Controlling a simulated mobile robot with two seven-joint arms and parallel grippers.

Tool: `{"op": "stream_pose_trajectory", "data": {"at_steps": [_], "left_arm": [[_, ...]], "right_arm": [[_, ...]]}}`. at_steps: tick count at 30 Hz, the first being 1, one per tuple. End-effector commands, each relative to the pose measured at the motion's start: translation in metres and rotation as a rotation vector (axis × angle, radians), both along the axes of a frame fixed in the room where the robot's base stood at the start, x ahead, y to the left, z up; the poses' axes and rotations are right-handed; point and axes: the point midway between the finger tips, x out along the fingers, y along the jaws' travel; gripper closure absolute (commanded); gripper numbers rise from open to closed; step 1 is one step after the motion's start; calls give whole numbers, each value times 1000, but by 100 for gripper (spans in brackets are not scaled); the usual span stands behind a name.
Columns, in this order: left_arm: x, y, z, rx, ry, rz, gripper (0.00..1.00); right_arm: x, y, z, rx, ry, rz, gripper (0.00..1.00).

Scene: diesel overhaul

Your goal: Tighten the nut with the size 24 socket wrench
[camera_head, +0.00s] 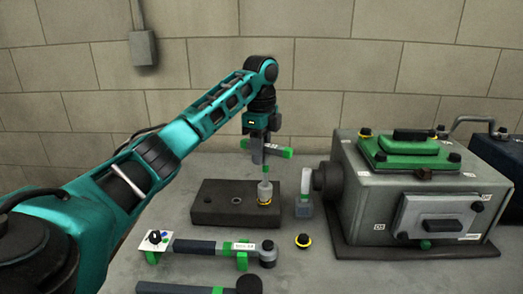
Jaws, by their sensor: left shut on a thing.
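My left gripper (258,154) is above the dark block and shut on a tool with green ends (287,152), which I take for a socket wrench. Much of it is hidden by the gripper, and its size marking cannot be read. Below it, on the right part of the dark block (215,215), a grey upright cylinder (265,188) stands with a yellow ring (265,201) at its base. I cannot tell whether this is the nut on a stud or a socket. A gap shows between the held tool and the cylinder. My right gripper is out of view.
A labelled wrench (205,247) rests on green supports in front of the block, with another dark tool (190,289) nearer. A yellow-ringed part (303,240) and a small bluish container (304,208) stand right of the block. A grey engine housing (365,205) fills the right.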

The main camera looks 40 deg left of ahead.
Motion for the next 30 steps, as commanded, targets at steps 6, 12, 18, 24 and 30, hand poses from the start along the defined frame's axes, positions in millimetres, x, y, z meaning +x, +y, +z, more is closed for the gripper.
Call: {"op": "stream_pose_trajectory", "data": {"at_steps": [6,12,18,24,30], "left_arm": [[-2,0,1,-1,-1,161,100],[-3,0,1,0,-2,311,100],[-5,0,1,0,-2,455,100],[-5,0,1,0,-2,521,100],[-5,0,1,0,-2,522,100]], "right_arm": [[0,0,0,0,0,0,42],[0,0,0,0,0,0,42],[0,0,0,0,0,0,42],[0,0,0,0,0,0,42],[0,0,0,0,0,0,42]]}}
